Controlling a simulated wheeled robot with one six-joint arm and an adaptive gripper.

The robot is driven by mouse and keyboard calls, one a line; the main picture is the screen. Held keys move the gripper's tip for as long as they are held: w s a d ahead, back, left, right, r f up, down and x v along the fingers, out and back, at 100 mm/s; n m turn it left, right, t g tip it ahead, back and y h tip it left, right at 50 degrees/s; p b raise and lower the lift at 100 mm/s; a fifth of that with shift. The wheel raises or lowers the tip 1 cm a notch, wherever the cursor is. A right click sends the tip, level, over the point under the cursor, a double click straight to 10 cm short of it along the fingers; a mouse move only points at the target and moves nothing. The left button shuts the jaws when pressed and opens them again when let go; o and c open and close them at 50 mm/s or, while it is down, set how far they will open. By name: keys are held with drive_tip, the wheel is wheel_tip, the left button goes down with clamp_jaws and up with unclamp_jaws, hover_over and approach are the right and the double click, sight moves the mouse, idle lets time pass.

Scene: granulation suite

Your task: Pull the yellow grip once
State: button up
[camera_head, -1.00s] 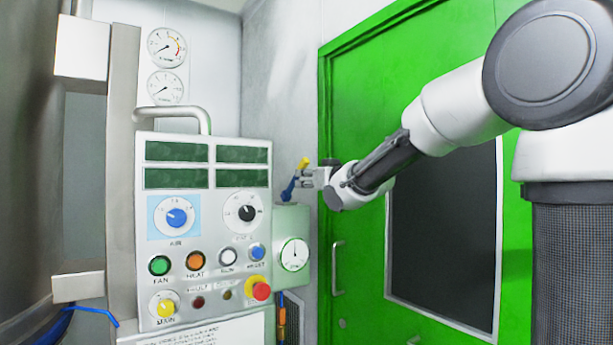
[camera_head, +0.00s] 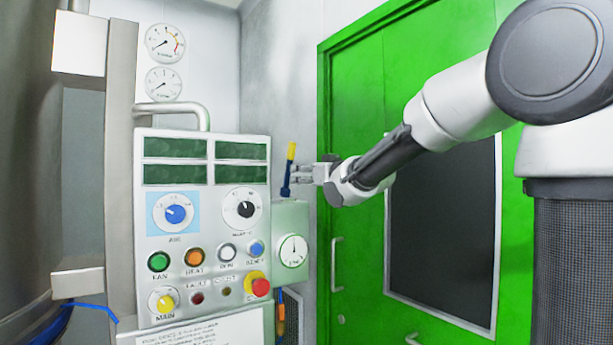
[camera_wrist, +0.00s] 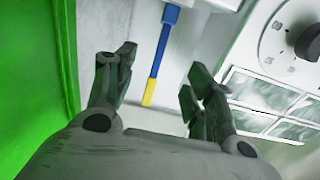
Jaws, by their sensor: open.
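The yellow grip (camera_head: 291,150) is the top end of a blue lever (camera_head: 286,180), which rises nearly upright from the pale green box (camera_head: 278,216) with a dial. My gripper (camera_head: 297,174) is just right of the lever, at the blue part below the yellow grip. In the wrist view my gripper (camera_wrist: 157,84) is open, its two fingers apart. The yellow grip (camera_wrist: 149,92) and blue lever (camera_wrist: 163,46) show in the gap between them. I cannot tell whether a finger touches the lever.
The control panel (camera_head: 202,287), with knobs, buttons and a red stop button (camera_head: 260,287), stands left of the lever. A metal handle (camera_head: 172,107) sticks out at its top. A green door (camera_head: 355,120) is behind my arm on the right.

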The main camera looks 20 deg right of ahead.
drive_tip(key=v, duration=0.8)
drive_tip(key=shift+s, duration=0.3)
drive_tip(key=shift+d, duration=0.1)
drive_tip(key=s+d+f+m+g+h, duration=0.1)
drive_tip(key=s+d+f+g+h, duration=0.25)
drive_tip(key=f, duration=0.45)
drive_tip(key=s+d+f+m+g+h, duration=0.1)
drive_tip(key=s+d+f+g+h, duration=0.1)
drive_tip(key=d+f, duration=0.35)
drive_tip(key=s+f+g, duration=0.3)
drive_tip(key=s+f, duration=0.3)
drive_tip(key=s, duration=0.6)
drive_tip(key=s+d+f+m+g, duration=0.1)
drive_tip(key=s+f+g, duration=0.3)
drive_tip(key=s, duration=0.9)
wheel_tip(320, 180, down, 3)
drive_tip(key=shift+s+d+r+m, duration=0.15)
drive_tip(key=shift+s+d+m, duration=0.1)
drive_tip(key=shift+d+m, duration=0.05)
drive_tip(key=shift+g, duration=0.25)
